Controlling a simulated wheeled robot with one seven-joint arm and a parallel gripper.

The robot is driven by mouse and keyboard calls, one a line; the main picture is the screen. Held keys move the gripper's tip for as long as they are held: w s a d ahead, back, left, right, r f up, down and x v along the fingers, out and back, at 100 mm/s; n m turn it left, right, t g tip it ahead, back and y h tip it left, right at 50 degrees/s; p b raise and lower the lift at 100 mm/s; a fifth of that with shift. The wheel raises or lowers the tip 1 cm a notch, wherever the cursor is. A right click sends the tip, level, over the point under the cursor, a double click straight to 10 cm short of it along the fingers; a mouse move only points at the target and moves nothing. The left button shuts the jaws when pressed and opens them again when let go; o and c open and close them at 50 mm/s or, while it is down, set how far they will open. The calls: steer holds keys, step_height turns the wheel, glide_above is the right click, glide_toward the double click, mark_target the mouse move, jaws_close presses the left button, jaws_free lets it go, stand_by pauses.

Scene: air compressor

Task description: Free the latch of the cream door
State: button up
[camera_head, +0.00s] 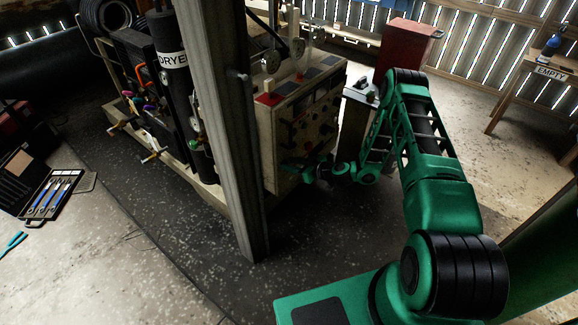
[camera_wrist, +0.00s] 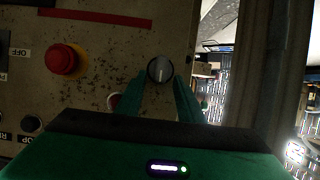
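The cream door (camera_head: 306,125) is the front panel of the cream control cabinet, and it looks shut. In the wrist view the door (camera_wrist: 110,42) fills the left side. A round dark knob with a pale pointer (camera_wrist: 160,69), apparently the latch, sits near the door's right edge. Its pointer stands upright. My gripper (camera_head: 322,176) is at the lower part of the door. In the wrist view my gripper's (camera_wrist: 161,82) two green fingers stand apart, one at each side of the knob. I cannot tell whether they touch it. The knob is hidden in the head view.
A red emergency button (camera_wrist: 66,60) protrudes left of the knob. A wooden post (camera_head: 231,130) stands close left of the cabinet. A red box (camera_head: 406,47) is behind my arm. A tool case (camera_head: 52,192) lies on the left floor.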

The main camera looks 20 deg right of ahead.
jaws_close()
steer(key=shift+a, duration=0.3)
steer(key=shift+d, duration=0.2)
steer(key=shift+w+d+f+m+g+y, duration=0.35)
steer(key=shift+m+y, duration=0.9)
steer(key=shift+m, duration=1)
steer(key=shift+w+d+f+m+g+y, duration=0.15)
steer(key=shift+d+f+m+y, duration=0.4)
steer(key=shift+m+y, duration=1.15)
steer(key=shift+w+d+f+m+g+y, duration=0.1)
steer(key=shift+w+d+f+m+y, duration=0.4)
steer(key=shift+m, duration=2.25)
steer(key=shift+s+a+f+y, duration=0.1)
steer(key=shift+s+a+y, duration=0.05)
steer(key=shift+y, duration=0.1)
